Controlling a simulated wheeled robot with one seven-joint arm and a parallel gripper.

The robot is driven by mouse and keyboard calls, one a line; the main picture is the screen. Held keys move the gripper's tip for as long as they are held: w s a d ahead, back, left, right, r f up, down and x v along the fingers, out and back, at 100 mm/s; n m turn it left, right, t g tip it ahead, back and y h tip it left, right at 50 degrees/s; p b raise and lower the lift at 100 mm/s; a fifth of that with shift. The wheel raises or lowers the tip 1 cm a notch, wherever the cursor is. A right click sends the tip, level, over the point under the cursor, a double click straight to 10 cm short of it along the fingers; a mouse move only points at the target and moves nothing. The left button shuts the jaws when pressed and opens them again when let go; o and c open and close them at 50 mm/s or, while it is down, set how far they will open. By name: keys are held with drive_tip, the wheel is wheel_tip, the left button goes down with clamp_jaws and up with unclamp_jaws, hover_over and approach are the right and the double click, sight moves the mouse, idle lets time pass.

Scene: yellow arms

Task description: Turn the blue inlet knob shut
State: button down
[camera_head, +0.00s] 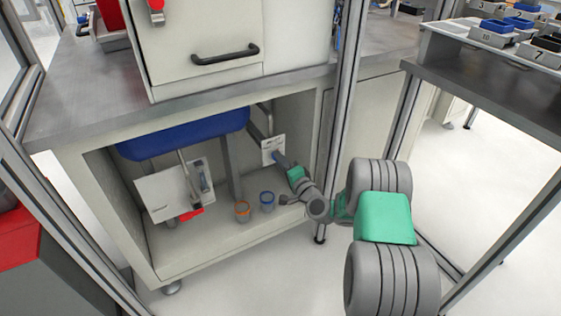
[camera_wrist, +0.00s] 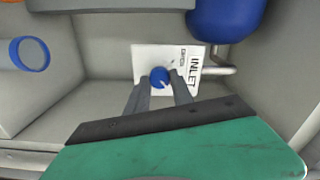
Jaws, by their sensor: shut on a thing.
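The blue inlet knob (camera_wrist: 159,77) sits on a white plate (camera_wrist: 150,58) marked INLET in the wrist view. My gripper (camera_wrist: 160,87) reaches toward the plate, with one grey finger on each side of the knob, and is shut on it. A pale line shows on the knob's face. In the head view my gripper (camera_head: 281,161) is in the open cabinet at the right, in front of the white plate (camera_head: 272,146). The knob is mostly hidden there by my gripper.
A blue tank (camera_head: 185,134) hangs under the cabinet top, with pipes below it. An orange-rimmed cup (camera_head: 242,211) and a blue-rimmed cup (camera_head: 267,202) stand on the cabinet floor. Another panel (camera_head: 165,194) and a red part (camera_head: 191,213) are at the left. A metal post (camera_head: 338,120) stands near my arm.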

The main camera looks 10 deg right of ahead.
drive_tip(key=c, duration=1.1)
unclamp_jaws()
drive_tip(key=p+v, duration=0.1)
drive_tip(key=v, duration=0.7)
drive_tip(key=shift+a+r, duration=0.1)
